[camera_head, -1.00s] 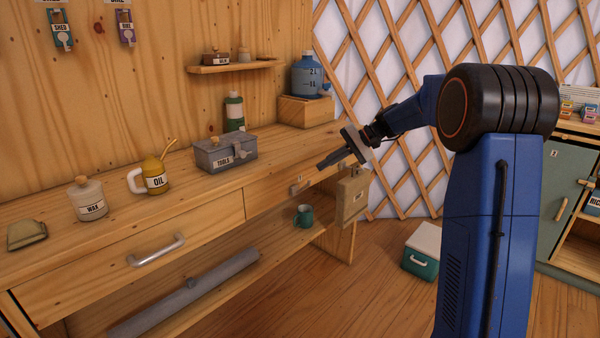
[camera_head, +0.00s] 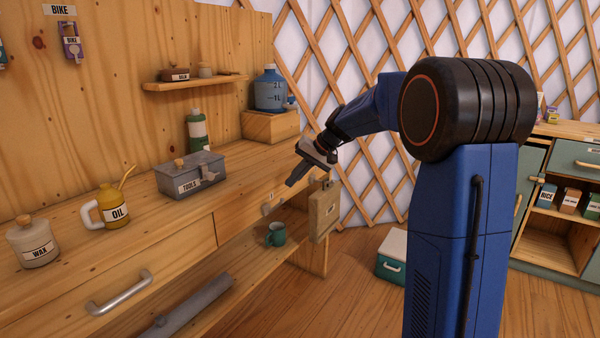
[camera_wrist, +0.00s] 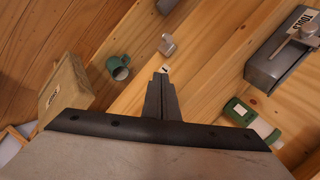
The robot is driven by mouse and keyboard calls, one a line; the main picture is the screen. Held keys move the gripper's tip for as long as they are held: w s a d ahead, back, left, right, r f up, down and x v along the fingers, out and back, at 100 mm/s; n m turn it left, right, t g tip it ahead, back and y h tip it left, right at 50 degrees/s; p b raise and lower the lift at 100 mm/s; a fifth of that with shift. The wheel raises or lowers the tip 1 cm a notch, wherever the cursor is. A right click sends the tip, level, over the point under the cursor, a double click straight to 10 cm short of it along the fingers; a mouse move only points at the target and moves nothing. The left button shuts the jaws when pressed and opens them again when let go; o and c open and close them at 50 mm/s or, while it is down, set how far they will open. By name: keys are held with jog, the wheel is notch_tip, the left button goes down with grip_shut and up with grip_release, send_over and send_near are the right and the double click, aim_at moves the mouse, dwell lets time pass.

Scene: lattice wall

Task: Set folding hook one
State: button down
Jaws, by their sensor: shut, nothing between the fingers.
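A small grey metal hook (camera_wrist: 167,45) is on the workbench's front face in the wrist view, beside a small white label (camera_wrist: 163,69) that seems to read 1. In the head view the hook (camera_head: 267,208) is small, below the bench top's front edge. Whether it is folded or out is hard to tell. My gripper (camera_wrist: 160,78) is shut and empty. Its fingertips appear right by the label in the wrist view, apart from the hook. In the head view my gripper (camera_head: 290,184) points down and left, above and right of the hook.
A tan hanging case (camera_head: 323,212) is at the bench's right end. A green mug (camera_head: 276,235) stands on the shelf below. A grey toolbox (camera_head: 190,176), green bottle (camera_head: 197,130) and blue jug (camera_head: 270,88) on a wooden block are on the bench. A cool box (camera_head: 392,255) stands on the floor.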

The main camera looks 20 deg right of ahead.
aim_at(276, 207)
jog(key=shift+s+a+f, duration=0.35)
jog(key=shift+a+f, duration=0.2)
jog(key=shift+f, duration=0.1)
jog(key=shift+s+a+f, duration=0.4)
jog(key=shift+a+f, duration=0.15)
jog(key=shift+f, duration=0.1)
jog(key=shift+s+a+f, duration=0.35)
jog(key=shift+a+f, duration=0.2)
jog(key=shift+f, duration=0.1)
